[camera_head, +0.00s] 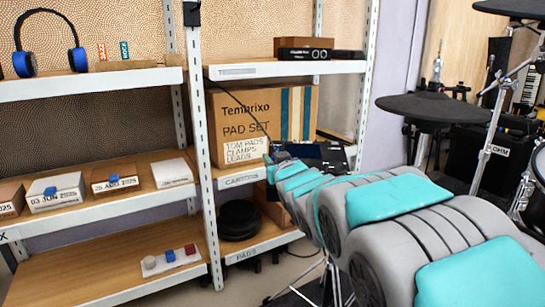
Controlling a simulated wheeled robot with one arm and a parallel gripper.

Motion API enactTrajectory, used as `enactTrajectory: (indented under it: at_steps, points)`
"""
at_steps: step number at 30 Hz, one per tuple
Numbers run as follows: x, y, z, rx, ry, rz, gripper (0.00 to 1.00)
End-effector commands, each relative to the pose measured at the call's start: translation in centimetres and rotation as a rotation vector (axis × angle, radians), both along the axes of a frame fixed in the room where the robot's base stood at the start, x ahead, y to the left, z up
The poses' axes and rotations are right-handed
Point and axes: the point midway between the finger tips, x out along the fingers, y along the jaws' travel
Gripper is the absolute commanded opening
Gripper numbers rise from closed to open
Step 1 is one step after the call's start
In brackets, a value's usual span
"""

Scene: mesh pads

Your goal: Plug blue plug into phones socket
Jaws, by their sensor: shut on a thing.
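My gripper (273,158) is at the far end of my grey and teal arm, near the middle of the view, in front of a cardboard box. It is small and seen from behind. A thin black cable (238,104) slopes down to it from the upper left. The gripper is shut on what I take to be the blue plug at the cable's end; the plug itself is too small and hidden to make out. A dark module (326,153) sits just right of the gripper. I cannot pick out its phones socket, nor tell whether the plug touches it.
Blue headphones (46,45) rest on the top left shelf. The "Pad Set" box (240,126) stands behind the gripper. A shelf post (203,165) rises to the left. A black pad (430,108) and drum hardware are on the right. Several small boxes line the middle left shelf.

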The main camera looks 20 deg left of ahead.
Motion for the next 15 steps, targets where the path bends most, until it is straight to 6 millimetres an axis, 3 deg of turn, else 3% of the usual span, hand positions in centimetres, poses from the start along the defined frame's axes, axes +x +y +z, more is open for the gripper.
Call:
enactTrajectory:
  at_steps: [15]
  points:
    - [0.4, 0.1, -1.3, -0.001, 0.001, -0.001, 0.00]
